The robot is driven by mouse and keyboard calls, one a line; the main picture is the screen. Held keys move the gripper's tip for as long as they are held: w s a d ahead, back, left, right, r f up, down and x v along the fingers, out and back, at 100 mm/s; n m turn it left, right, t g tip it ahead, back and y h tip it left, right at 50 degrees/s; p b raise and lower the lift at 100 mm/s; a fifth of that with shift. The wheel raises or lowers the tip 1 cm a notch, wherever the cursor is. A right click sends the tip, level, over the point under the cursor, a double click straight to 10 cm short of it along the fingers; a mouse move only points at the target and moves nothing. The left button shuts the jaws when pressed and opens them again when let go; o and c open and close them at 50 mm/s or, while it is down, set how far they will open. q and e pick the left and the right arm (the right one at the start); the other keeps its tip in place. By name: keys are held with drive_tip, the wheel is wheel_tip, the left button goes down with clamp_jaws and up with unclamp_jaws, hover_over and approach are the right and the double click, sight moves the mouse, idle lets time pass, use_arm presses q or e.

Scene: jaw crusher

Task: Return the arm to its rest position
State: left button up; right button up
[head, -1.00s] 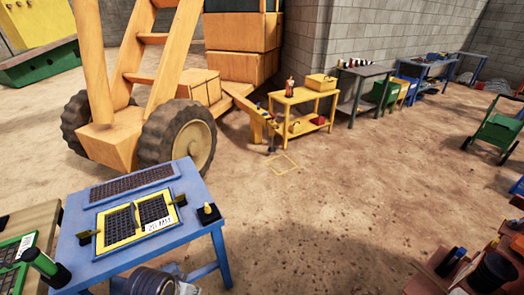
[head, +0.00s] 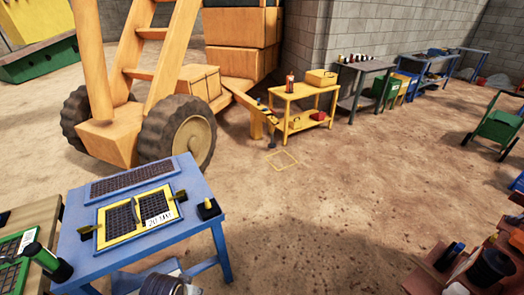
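Neither of my grippers can be made out in the head view, and no part of my arms shows clearly. The blue table (head: 205,236) stands at the lower left. On it lies a yellow-framed panel (head: 102,240) with dark mesh and a white label. A dark mesh panel (head: 130,178) lies behind it. A small black piece with a yellow top (head: 208,208) sits at the table's right corner.
A large orange wheeled machine (head: 140,150) stands behind the blue table. A green cart (head: 498,128) stands right. The middle floor is clear.

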use_arm(q)
drive_tip(key=s+f+g, duration=0.1)
drive_tip(key=s+f, duration=0.2)
drive_tip(key=f, duration=1.1)
drive_tip(key=s+f, duration=0.2)
drive_tip(key=f, duration=1.2)
drive_tip(key=s+a+f, duration=0.2)
drive_tip(key=s+f, duration=0.6)
drive_tip(key=s, duration=0.2)
drive_tip(key=s+a+f+g, duration=0.1)
drive_tip(key=s+a+f, duration=0.1)
drive_tip(key=s+f, duration=0.7)
drive_tip(key=shift+s+a+f, duration=0.15)
drive_tip(key=shift+s+a, duration=0.05)
drive_tip(key=shift+s, duration=1.05)
